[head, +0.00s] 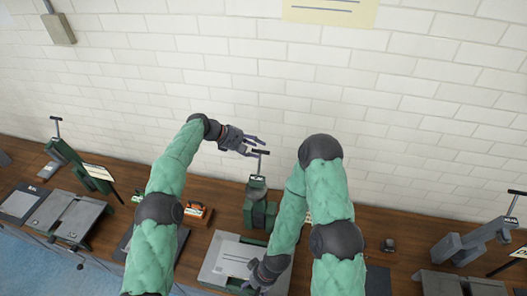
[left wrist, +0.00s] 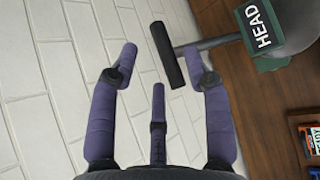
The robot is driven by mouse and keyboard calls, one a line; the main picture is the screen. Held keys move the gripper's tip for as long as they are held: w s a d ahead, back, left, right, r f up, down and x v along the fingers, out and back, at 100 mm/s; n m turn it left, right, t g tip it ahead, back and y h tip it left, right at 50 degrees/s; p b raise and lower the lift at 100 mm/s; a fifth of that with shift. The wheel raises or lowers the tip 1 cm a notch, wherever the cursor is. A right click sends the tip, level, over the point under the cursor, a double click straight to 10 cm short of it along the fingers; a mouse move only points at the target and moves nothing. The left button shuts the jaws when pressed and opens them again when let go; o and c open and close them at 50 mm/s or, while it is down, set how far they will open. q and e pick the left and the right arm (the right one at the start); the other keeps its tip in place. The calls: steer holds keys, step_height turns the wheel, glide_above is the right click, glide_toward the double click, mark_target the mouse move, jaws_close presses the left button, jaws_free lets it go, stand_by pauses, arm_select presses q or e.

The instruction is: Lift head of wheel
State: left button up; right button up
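The wheel head (head: 258,205) is a green post-like device standing on the bench in the middle of the head view. A T-shaped black handle (head: 261,152) rises from its top. In the left wrist view, its green HEAD label (left wrist: 264,35) shows at upper right, and the black handle bar (left wrist: 168,55) lies between and slightly beyond my fingertips. My left gripper (head: 252,145) is open beside the handle, with purple fingers spread around the bar; contact cannot be told. My right gripper (head: 262,280) hangs low over a grey machine, its fingers mostly hidden.
A grey machine bed (head: 232,260) lies in front of the head. Other green and grey stations stand at left (head: 68,160) and right (head: 475,240). A small orange box (head: 198,213) sits left of the head. The white brick wall (head: 420,110) closes off the back.

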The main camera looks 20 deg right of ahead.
arm_select(q)
steer(key=s+v, duration=0.1)
steer(key=v, duration=0.6)
steer(key=shift+w+a+r, duration=0.2)
steer(key=shift+w+a, duration=0.15)
steer(key=shift+a, duration=0.05)
arm_select(e)
steer(key=shift+a, duration=0.2)
arm_select(q)
steer(key=shift+d, duration=0.1)
